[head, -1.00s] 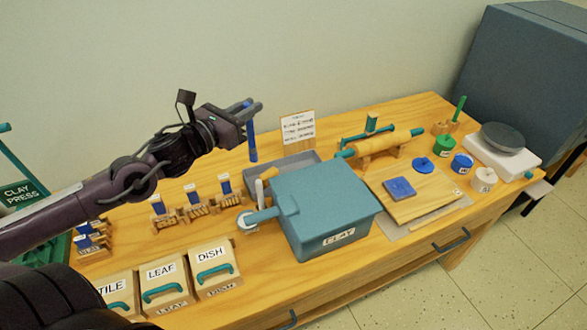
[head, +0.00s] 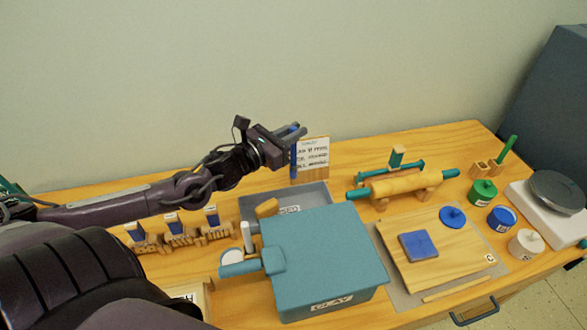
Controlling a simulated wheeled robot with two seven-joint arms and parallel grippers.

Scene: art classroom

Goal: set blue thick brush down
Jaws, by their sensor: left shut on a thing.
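The blue thick brush (head: 294,160) hangs upright from my left gripper (head: 292,134), which is shut on it. The gripper is in the middle of the head view, in front of the white written card and above the back of the table. The brush's lower end is above the back right part of the grey tray, and I cannot tell how high. My right gripper is not in view.
The grey tray (head: 318,193) lies behind the teal clay box (head: 330,250). A rolling pin (head: 405,186) on its stand is to the right. A wooden board (head: 457,268) with blue pieces, several small pots and a scale (head: 557,190) fill the right side. Small stamp racks (head: 178,240) stand at left.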

